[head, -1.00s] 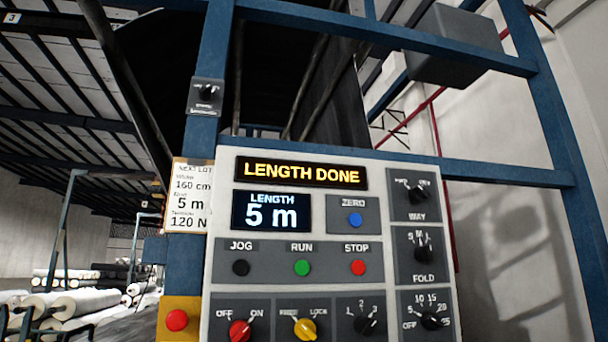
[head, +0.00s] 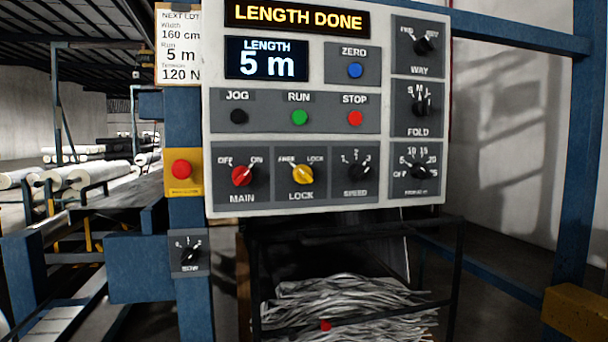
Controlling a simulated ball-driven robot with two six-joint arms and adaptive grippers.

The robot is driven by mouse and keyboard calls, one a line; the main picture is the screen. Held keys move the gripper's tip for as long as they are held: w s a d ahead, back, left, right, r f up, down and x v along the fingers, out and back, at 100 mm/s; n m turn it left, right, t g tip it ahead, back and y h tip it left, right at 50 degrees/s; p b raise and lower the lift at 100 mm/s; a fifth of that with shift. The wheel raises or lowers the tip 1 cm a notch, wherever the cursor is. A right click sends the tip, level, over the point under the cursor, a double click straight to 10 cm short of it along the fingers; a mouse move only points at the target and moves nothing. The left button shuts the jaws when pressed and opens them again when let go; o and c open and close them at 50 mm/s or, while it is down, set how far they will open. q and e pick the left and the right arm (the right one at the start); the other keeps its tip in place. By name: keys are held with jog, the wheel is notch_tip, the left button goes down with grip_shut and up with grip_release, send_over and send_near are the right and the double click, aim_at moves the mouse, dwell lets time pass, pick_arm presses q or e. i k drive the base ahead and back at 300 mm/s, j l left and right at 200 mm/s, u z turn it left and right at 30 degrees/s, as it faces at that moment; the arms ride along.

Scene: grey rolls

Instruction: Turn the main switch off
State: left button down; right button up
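The main switch (head: 243,175) is a red rotary knob at the lower left of the control panel (head: 300,205) in the head view. It is labelled MAIN, with OFF at its upper left and ON at its upper right. Its pale pointer line leans to the upper right, toward ON. The display (head: 297,17) reads LENGTH DONE, and the length display (head: 267,59) reads 5 m. Neither of my grippers is in view.
A yellow lock knob (head: 303,175) sits just right of the main switch. A red button on a yellow box (head: 182,170) is just left of the panel. Below is a dark-framed bin of crumpled pale strips (head: 350,302). White rolls (head: 60,177) lie at left.

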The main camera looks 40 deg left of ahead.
aim_at(241, 176)
jog(key=u, duration=1.4)
